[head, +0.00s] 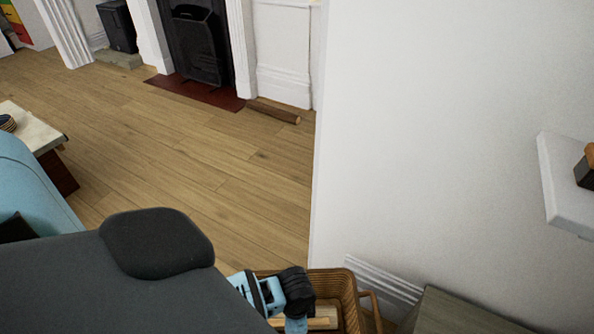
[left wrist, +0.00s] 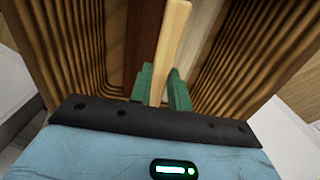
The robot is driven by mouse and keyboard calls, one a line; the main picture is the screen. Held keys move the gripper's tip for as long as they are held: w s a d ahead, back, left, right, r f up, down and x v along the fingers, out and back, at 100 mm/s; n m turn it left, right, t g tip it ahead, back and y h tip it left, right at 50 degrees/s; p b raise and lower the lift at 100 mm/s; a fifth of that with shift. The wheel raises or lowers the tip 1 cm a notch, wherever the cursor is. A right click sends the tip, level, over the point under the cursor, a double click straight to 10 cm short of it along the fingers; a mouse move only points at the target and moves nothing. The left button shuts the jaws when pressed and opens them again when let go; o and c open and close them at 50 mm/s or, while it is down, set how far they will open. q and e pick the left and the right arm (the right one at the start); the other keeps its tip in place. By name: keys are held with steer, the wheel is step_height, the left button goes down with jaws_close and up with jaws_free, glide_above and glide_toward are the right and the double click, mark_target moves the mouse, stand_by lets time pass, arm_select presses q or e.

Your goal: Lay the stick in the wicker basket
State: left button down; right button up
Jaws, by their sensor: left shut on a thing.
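The wicker basket (head: 348,292) stands on the floor at the bottom of the head view, beside the white wall. Its ribbed walls (left wrist: 62,45) fill both sides of the left wrist view. My left gripper (left wrist: 160,82) is shut on the stick (left wrist: 174,35), a pale, straight, square-edged piece of wood. The gripper points down into the basket, and the held stick lies between its walls. In the head view the stick (head: 318,323) shows partly, low in the basket opening; my arm hides the rest. My right gripper is in neither view.
Brown wood (left wrist: 143,40) lies in the basket behind the stick. A grey-green cabinet top (head: 455,312) is right of the basket. A white shelf (head: 560,185) juts from the wall. A log (head: 272,110) lies near the fireplace. The wooden floor (head: 200,150) is mostly clear.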

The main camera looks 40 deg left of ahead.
arm_select(q)
step_height(320, 180, down, 2)
steer(key=shift+f, duration=0.3)
step_height(320, 180, down, 3)
steer(key=shift+f+b, duration=0.1)
steer(key=shift+b, duration=0.75)
steer(key=shift+f, duration=0.1)
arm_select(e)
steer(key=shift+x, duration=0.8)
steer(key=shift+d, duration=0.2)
arm_select(q)
steer(key=shift+f, duration=0.45)
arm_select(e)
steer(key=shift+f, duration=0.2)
arm_select(q)
steer(key=c, duration=1.3)
jaws_free()
